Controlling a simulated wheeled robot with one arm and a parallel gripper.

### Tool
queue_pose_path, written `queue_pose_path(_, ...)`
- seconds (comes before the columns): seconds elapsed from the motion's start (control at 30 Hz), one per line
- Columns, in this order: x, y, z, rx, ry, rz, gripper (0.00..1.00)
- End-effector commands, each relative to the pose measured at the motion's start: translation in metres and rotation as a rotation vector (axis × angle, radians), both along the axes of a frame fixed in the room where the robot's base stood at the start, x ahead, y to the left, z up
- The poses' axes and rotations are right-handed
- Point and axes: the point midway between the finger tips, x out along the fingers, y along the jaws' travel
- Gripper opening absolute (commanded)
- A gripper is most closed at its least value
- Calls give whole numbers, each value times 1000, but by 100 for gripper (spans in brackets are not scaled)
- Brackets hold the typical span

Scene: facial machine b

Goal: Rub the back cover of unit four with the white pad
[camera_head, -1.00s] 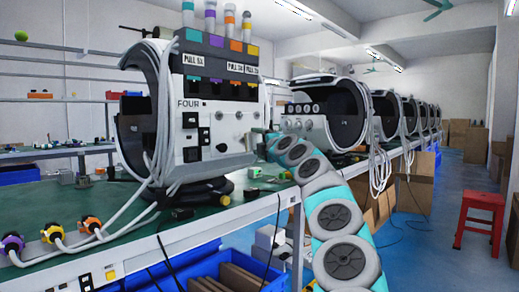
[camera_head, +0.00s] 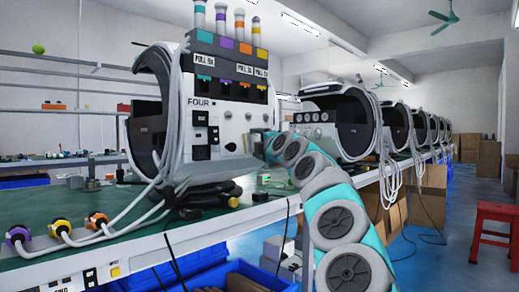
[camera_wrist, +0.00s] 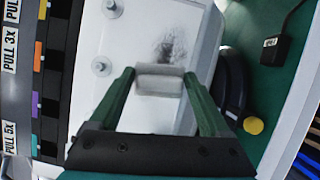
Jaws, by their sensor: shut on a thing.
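Unit four (camera_head: 200,125), a white machine with a dark round opening and the label FOUR, stands on the green bench. Its white back cover (camera_wrist: 200,38) shows in the wrist view, with a dark grey smudge (camera_wrist: 172,46) on it. My gripper (camera_wrist: 158,82) has green fingers shut on the white pad (camera_wrist: 160,80). The pad is in front of the cover, right beside the smudge and overlapping its lower edge in the picture. I cannot tell whether it touches the cover. In the head view my arm reaches to the unit's right side, and the pad is hidden there.
PULL labels and coloured tabs (camera_wrist: 38,58) line the panel beside the cover. A red stool (camera_head: 494,212) stands at right.

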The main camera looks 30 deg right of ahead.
Motion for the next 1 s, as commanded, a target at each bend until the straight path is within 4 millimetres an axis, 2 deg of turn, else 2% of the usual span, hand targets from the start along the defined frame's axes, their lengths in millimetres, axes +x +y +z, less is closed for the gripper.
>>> queue_pose_path(0.1,-3,9,-6,-3,1,0,36)
queue_pose_path(0.47,-9,31,-3,-2,2,2,36)
queue_pose_path(0.77,-10,30,2,0,6,4,36)
queue_pose_path(1.0,-7,17,6,1,2,1,36)
